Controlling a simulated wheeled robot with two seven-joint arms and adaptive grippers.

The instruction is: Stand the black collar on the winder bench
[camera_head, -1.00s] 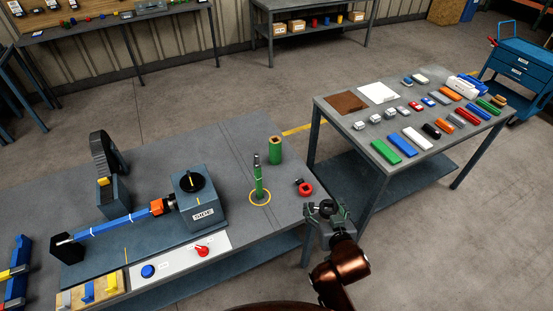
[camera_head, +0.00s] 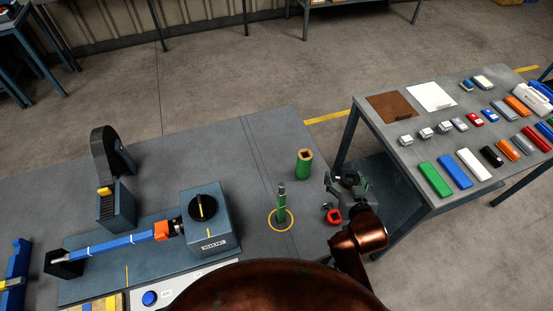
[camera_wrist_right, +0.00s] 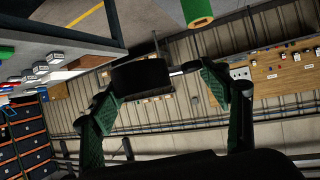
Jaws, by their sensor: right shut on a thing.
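My right gripper (camera_head: 346,182) is shut on the black collar (camera_head: 351,179), just off the right edge of the winder bench (camera_head: 245,262) in the head view. In the right wrist view the black collar (camera_wrist_right: 141,75) sits between the green finger pads of the right gripper (camera_wrist_right: 150,85). The fingers partly hide it in the head view. My left gripper is not in view.
Near the bench's right end, a green post (camera_head: 282,207) stands in a yellow ring. A green hollow cylinder (camera_head: 304,165) is behind it, and a red collar (camera_head: 334,216) lies at the edge. The winder (camera_head: 206,225) stands left. A side table (camera_head: 410,180) holds several blocks.

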